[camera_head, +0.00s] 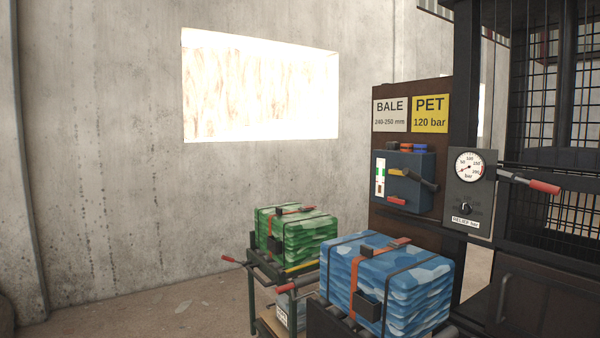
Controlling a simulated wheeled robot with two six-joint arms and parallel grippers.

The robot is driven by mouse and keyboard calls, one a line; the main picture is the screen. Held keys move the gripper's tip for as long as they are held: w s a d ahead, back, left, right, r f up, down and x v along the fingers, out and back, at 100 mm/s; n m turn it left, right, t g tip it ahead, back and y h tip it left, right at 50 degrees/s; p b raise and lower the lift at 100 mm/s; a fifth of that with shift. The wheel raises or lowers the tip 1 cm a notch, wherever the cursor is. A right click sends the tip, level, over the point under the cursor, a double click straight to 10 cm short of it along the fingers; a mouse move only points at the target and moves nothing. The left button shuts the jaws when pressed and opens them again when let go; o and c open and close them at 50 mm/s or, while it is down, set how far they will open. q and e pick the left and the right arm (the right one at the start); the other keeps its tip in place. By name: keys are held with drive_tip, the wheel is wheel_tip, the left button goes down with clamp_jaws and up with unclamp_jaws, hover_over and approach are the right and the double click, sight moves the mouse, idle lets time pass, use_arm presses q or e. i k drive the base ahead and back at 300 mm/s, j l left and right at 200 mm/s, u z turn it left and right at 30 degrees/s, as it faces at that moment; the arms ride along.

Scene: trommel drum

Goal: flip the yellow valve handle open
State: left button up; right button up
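A blue-grey valve box (409,160) is mounted on the brown panel right of centre. A short yellow handle (397,173) sticks out at its front, pointing left and lying nearly level. A thick dark cylindrical part (423,180) meets its right end and slants down to the right; I cannot tell whether it belongs to the handle. A short red lever (396,200) sits lower on the box. Neither of my grippers is in view.
A grey gauge panel (470,215) stands right of the box, with a red-tipped lever (545,187) projecting right. A blue strapped bale (400,280) stands below in front; a green bale (297,232) sits left on a stand. Open floor (150,312) lies left.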

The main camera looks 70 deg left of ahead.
sight(392, 171)
drive_tip(key=u, duration=1.75)
drive_tip(key=z, duration=0.35)
drive_tip(key=i+j+z, duration=0.15)
drive_tip(key=j+z, duration=0.25)
drive_tip(key=i+j+z, duration=0.1)
drive_tip(key=j+z, duration=0.85)
drive_tip(key=j, duration=1.4)
